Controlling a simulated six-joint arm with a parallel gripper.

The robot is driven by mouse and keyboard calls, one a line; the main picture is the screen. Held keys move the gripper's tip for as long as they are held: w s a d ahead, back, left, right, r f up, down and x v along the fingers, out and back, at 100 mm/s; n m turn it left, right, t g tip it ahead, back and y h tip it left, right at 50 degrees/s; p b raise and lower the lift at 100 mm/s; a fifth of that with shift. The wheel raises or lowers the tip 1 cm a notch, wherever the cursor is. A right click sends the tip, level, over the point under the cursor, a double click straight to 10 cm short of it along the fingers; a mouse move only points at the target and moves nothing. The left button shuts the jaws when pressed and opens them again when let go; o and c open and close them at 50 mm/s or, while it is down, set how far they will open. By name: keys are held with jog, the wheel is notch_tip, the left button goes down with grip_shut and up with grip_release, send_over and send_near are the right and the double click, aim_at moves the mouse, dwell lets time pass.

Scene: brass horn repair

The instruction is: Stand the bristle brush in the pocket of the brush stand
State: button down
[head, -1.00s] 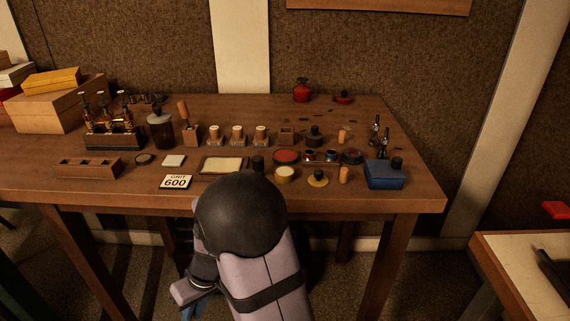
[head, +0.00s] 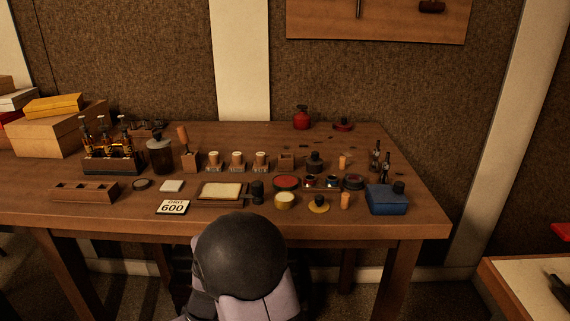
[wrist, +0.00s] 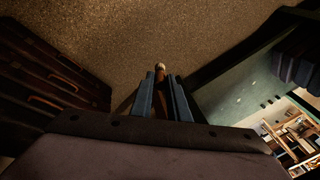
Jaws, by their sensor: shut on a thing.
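In the wrist view my gripper (wrist: 161,92) is shut on a slim brown thing with a pale rounded end, which I take for the bristle brush (wrist: 160,68). It points away from the camera between the blue fingers, and its lower part is hidden. The gripper and brush do not show in the head view. I cannot tell for sure which is the brush stand.
The wooden bench (head: 330,231) is crowded with small pots, bottles and corks. A wooden block with an upright handle (head: 189,161), a 600 grit card (head: 172,207) and a blue box (head: 387,201) stand there. Carpet-like floor fills much of the wrist view.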

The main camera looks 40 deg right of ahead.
dwell(0.3)
jog(key=w+d+r+p, duration=0.2)
jog(key=r+p, duration=0.7)
jog(key=r, duration=0.6)
jog(key=w+d+r+g+h+p, duration=0.1)
jog(key=w+d+r+p, duration=0.1)
jog(key=r+p, duration=0.95)
jog(key=w+d+r+p, duration=0.2)
jog(key=r+p, duration=0.5)
jog(key=r, duration=1.1)
jog(key=w+d+r+h+p, duration=0.1)
jog(key=w+d+r+p, duration=0.2)
jog(key=d+p, duration=0.45)
jog(key=w+d+r+p, duration=0.3)
jog(key=d+p, duration=0.2)
jog(key=d, duration=0.5)
jog(key=s+d+g+h+p, duration=0.1)
jog(key=s+d+p, duration=0.3)
jog(key=d+p, duration=0.7)
jog(key=d, duration=0.4)
jog(key=shift+d+r+p, duration=0.2)
jog(key=shift+d+p, duration=0.2)
